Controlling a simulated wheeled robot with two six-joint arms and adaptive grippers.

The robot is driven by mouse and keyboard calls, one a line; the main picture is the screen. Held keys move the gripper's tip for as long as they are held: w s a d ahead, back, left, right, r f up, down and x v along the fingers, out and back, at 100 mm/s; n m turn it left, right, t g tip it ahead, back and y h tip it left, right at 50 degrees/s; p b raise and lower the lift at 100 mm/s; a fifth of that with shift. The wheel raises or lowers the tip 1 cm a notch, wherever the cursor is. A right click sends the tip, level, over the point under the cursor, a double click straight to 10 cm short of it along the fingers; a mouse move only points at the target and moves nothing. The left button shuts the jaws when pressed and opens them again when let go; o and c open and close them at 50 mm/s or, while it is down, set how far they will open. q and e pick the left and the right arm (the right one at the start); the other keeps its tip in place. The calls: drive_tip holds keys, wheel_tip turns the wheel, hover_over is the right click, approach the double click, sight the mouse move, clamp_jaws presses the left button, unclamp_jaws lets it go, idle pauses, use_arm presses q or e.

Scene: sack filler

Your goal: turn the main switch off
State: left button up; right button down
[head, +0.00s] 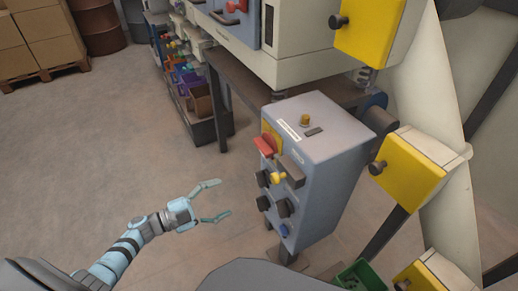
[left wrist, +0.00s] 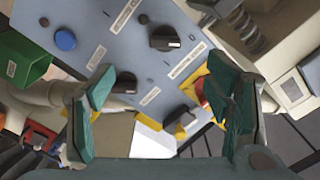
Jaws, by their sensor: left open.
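The main switch (head: 266,144) is a red handle on a yellow plate, high on the front face of a grey-blue control box (head: 325,165). In the left wrist view the red switch (left wrist: 199,91) shows only partly, behind the right-hand finger, with yellow around it. My left gripper (head: 223,199) is open and empty, in the air to the left of the box front, apart from it. In the left wrist view, the fingers of this gripper (left wrist: 160,75) spread in front of the panel. My right gripper is not in view.
Below the switch are a yellow knob (head: 277,178), several black knobs and a blue button (head: 284,230). A green bin (head: 360,277) stands at the lower right. Machinery with yellow boxes (head: 410,180) is to the right. Open floor (head: 110,150) lies to the left.

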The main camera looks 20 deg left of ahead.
sight(259, 149)
use_arm(q)
wheel_tip(259, 149, up, 15)
drive_tip(key=s+m+p, duration=0.3)
drive_tip(key=m+p, duration=0.2)
drive_tip(key=m, duration=1.7)
drive_tip(key=w+d+m, duration=0.1)
drive_tip(key=w+d, duration=0.2)
drive_tip(key=w, duration=0.1)
drive_tip(key=w+d+m, duration=0.2)
drive_tip(key=w, duration=0.2)
drive_tip(key=w+d+m, duration=0.1)
drive_tip(key=w+d, duration=0.2)
drive_tip(key=w, duration=0.1)
drive_tip(key=shift+w+d+r, duration=0.1)
drive_tip(key=shift+d, duration=0.25)
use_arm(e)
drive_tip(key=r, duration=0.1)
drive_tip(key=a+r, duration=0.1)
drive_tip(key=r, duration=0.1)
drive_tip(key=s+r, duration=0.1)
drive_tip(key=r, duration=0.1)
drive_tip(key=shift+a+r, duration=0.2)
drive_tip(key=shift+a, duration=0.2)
use_arm(q)
drive_tip(key=shift+c, duration=0.4)
drive_tip(key=c, duration=1.1)
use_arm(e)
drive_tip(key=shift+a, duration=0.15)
